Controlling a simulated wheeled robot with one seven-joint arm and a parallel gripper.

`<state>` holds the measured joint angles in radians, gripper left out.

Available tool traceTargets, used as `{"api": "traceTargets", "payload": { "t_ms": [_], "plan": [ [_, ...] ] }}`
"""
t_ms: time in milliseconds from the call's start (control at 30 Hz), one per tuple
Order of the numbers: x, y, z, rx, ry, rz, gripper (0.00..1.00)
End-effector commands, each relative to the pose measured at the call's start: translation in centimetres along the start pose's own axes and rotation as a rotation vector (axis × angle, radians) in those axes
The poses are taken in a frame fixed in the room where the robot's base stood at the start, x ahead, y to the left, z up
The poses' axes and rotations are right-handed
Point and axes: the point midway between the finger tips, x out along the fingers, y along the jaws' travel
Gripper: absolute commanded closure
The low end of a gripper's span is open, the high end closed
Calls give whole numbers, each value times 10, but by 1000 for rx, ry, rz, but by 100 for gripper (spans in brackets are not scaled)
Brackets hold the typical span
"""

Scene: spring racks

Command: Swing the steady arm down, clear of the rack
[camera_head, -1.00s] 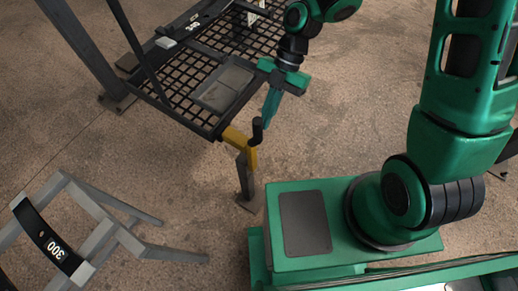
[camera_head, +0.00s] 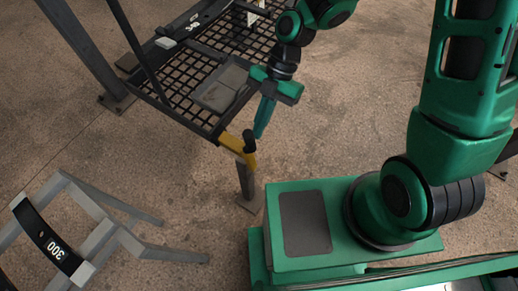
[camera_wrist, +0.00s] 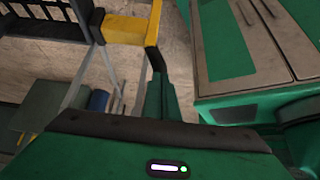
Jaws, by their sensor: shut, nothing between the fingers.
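The steady arm is a yellow bar (camera_head: 232,144) with a black handle (camera_head: 249,140) at the near corner of the dark mesh rack (camera_head: 178,103). It sits at the top of a grey post (camera_head: 245,180). My gripper (camera_head: 260,134) is shut and empty, pointing down, with its fingertips against or right beside the handle; I cannot tell if they touch. In the wrist view the yellow bar (camera_wrist: 125,29) is ahead at upper left, and my shut fingers (camera_wrist: 158,95) reach toward the black handle (camera_wrist: 155,59). The rack's edge (camera_wrist: 97,22) is left of the bar.
A grey tray (camera_head: 220,90) lies on the rack. A dark upright (camera_head: 85,50) stands at upper left.

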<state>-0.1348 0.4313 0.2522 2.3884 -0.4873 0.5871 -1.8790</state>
Motion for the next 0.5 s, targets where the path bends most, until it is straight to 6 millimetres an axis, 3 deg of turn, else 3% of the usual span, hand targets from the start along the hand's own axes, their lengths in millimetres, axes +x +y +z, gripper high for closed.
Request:
{"api": "traceTargets", "payload": {
  "t_ms": [500],
  "plan": [
    [10,0,-16,-2,1,-1,100]
  ]
}}
